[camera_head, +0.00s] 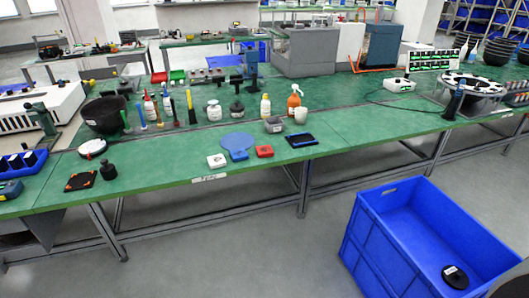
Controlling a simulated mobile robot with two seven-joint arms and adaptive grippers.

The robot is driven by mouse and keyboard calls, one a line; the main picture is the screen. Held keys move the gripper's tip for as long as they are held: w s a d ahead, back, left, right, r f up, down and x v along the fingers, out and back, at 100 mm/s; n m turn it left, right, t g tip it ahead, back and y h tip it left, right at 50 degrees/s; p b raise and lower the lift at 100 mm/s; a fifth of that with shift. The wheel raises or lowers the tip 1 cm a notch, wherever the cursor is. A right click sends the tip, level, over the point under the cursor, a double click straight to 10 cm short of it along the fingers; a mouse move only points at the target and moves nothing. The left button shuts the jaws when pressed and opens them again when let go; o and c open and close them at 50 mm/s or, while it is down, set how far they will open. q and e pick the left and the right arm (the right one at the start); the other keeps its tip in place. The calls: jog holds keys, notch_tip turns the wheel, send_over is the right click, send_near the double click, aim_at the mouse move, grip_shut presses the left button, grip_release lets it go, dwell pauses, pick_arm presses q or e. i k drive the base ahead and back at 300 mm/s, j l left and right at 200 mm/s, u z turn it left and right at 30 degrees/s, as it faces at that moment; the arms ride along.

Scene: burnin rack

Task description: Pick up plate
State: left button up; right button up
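A flat round blue plate-like disc (237,140) lies on the green workbench (355,128) near its front edge. A smaller blue round shape (239,155) shows at its front edge; I cannot tell if it is a separate piece. A black round disc (455,277) with a small white label lies inside the blue crate (385,245) on the floor. I cannot tell from the picture which of these the task calls the plate. Neither of my grippers is in view. A dark shape cuts into the bottom right corner.
Bottles, including an orange spray bottle (295,103), stand behind.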

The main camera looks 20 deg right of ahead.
aim_at(263, 150)
jog(key=i, duration=0.55)
jog(key=i+j+z, duration=0.15)
jog(key=i+z, duration=0.2)
jog(key=i+j+z, duration=0.35)
jog(key=i, duration=0.2)
